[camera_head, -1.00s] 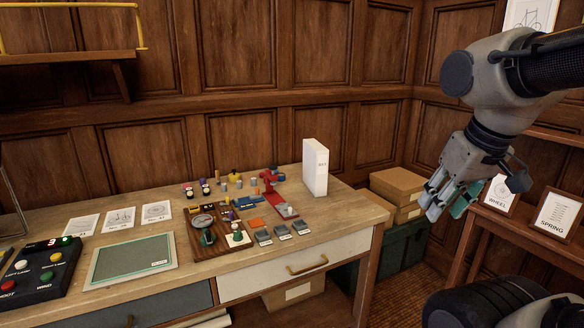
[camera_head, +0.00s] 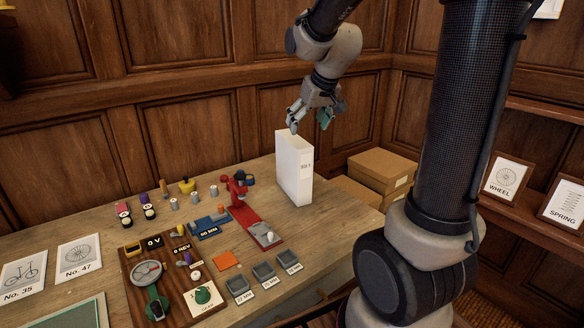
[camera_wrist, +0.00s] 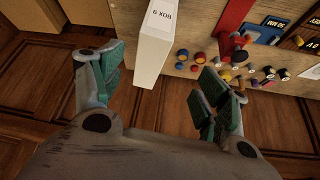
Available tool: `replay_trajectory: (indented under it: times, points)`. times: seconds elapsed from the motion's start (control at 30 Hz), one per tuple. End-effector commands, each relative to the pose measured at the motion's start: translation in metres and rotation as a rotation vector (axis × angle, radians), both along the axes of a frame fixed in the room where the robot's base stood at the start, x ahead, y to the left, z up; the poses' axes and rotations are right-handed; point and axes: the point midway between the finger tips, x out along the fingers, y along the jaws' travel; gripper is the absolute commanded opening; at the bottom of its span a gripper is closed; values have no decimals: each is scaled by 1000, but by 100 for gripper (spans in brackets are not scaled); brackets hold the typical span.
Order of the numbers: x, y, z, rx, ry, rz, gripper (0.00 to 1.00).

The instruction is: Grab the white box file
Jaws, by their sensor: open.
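The white box file (camera_head: 293,170) stands upright near the right back end of the wooden desk. Its narrow face carries small dark lettering. In the wrist view the box file (camera_wrist: 155,45) shows between my two fingers and beyond their tips, with printed text on its narrow side. My gripper (camera_head: 315,118) is open and empty. It hangs just above and slightly right of the box file's top in the head view. In the wrist view my gripper's green-padded fingers (camera_wrist: 158,80) are spread to either side of the box file. I cannot tell the exact gap to it.
A red stand (camera_head: 250,215) is on the desk left of the box file. Small jars, grey trays (camera_head: 263,275) and a wooden panel (camera_head: 165,290) cover the desk further left. Cardboard boxes (camera_head: 380,170) are stacked beyond the desk's right end. Wood-panelled walls stand behind.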

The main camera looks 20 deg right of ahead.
Motion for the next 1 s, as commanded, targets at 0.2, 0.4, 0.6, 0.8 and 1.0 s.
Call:
replay_trajectory:
  times: [0.2, 0.4, 0.6, 0.8, 1.0]
  points:
    - [67, -8, -34, -6, -37, -6, 75]
    - [87, -10, -54, -6, -44, -7, 75]
    - [100, -10, -76, -8, -44, -7, 75]
    - [116, -10, -101, -7, -43, -7, 75]
    - [120, -10, -105, -8, -47, -7, 75]
